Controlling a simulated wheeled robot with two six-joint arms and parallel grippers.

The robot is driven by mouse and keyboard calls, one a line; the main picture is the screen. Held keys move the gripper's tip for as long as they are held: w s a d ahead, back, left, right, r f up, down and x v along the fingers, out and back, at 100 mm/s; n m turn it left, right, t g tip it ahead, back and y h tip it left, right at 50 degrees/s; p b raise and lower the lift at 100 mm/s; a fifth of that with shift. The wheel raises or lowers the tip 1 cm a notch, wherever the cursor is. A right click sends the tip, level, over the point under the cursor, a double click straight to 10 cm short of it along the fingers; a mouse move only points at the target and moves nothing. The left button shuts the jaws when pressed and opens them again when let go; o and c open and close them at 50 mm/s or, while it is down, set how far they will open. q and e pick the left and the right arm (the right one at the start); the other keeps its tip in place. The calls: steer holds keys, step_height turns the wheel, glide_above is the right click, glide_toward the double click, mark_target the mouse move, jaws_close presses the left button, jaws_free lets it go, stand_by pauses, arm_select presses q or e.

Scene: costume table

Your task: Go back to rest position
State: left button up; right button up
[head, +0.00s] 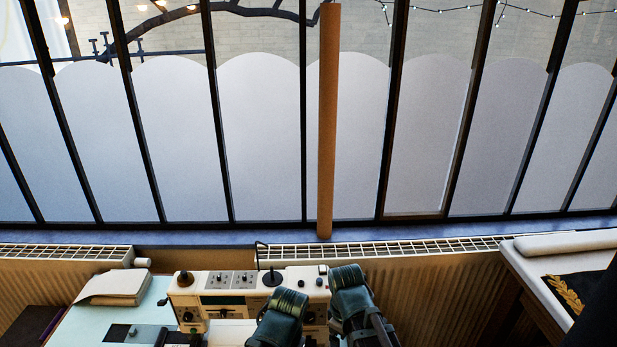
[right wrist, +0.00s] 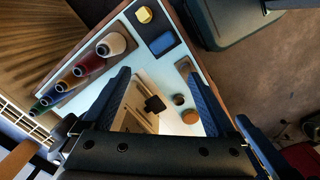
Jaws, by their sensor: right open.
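My right gripper (right wrist: 159,74) shows in the right wrist view, with its two dark blue fingers spread wide and nothing held between them. Beyond the fingers lies a pale blue tabletop (right wrist: 130,60). A cream item with a black piece (right wrist: 153,104) on it shows between the fingers. I cannot tell the gap between the fingers and the table. The pale table (head: 75,325) also shows at the bottom left of the head view. Neither gripper can be made out in the head view. My left gripper is not in view.
A cream console (head: 232,282) with knobs stands by the radiator (head: 420,248). Two dark green ribbed shapes (head: 284,308) are in front; I cannot tell what they are. A brown post (head: 328,130) stands against the window. Several coloured cones (right wrist: 110,44) line the table's edge.

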steer(key=s+a+m, duration=0.3)
steer(key=s+m, duration=0.3)
steer(key=shift+a+m, duration=0.15)
steer(key=shift+m, duration=0.15)
steer(key=shift+s, duration=0.1)
stand_by(0.4)
